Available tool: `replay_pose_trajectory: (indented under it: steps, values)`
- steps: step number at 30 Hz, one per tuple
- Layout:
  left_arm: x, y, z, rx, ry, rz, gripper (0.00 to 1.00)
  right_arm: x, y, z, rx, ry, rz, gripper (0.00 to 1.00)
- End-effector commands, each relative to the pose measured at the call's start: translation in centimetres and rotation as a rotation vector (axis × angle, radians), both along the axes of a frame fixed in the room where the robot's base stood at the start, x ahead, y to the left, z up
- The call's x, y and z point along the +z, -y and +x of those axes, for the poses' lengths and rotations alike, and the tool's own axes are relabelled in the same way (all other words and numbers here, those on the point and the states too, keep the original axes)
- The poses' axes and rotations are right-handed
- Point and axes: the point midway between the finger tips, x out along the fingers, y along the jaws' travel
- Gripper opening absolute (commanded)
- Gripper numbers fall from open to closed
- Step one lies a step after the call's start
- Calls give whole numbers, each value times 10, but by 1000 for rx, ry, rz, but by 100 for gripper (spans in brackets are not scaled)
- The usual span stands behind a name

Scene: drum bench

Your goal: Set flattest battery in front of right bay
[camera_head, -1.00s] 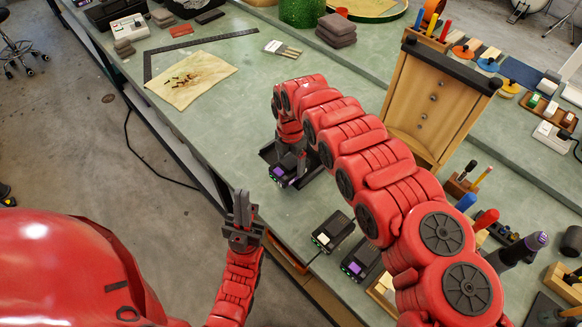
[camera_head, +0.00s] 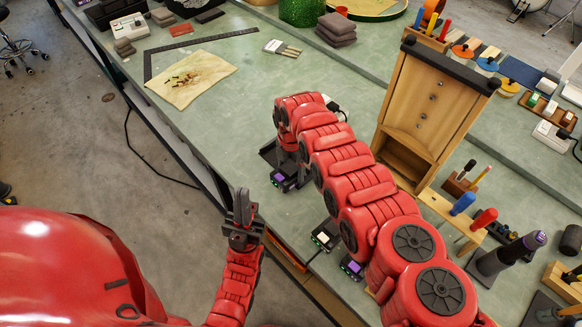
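My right arm arches over the bench. Its gripper (camera_head: 288,160) points down at a black unit with a small purple display (camera_head: 278,178), near the bench's front edge. The fingers are mostly hidden by the arm, so I cannot tell whether they hold it. Nearer are two similar black units, one with a pale display (camera_head: 323,238) and one with a purple display (camera_head: 351,267); my arm partly covers both. I cannot read any charge level or identify the right bay. My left gripper (camera_head: 242,207) points up off the bench's front edge, fingers together and empty.
A wooden cabinet (camera_head: 425,105) stands right of my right arm. A screwdriver rack (camera_head: 450,220) is at its foot. A tan cloth (camera_head: 190,80) and a black square rule (camera_head: 200,40) lie far left. Bench between cloth and arm is clear. A black-and-white object (camera_head: 337,109) shows behind my arm.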

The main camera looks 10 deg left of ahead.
Motion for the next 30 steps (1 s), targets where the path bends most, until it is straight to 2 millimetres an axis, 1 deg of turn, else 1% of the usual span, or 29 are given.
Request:
replay_pose_trajectory:
  steps: [7, 10, 12, 14, 17, 19, 27, 30]
  values:
    - [1, 0, 0, 0, 0, 0, 0, 1, 0, 0, 0, 0, 0, 100]
    - [7, 0, 0, 0, 0, 0, 0, 6, 0, 0, 0, 0, 0, 100]
    - [6, 0, 0, 0, 0, 0, 0, 10, 0, 0, 0, -1, 2, 100]
    - [7, 0, 0, 0, 0, 0, 0, 18, 0, 1, -1, -3, 3, 100]
    - [11, 0, 0, 0, 0, 0, 0, 36, 2, 2, -2, 1, -1, 100]
    - [5, 0, 0, 0, 0, 0, 0, 44, 1, 1, 0, 1, -1, 100]
    - [-8, 0, 0, 0, 0, 0, 0, 91, 1, 2, -1, 6, 0, 100]
    - [-13, 0, 0, 0, 0, 0, 0, 105, 1, 2, -2, 4, 0, 100]
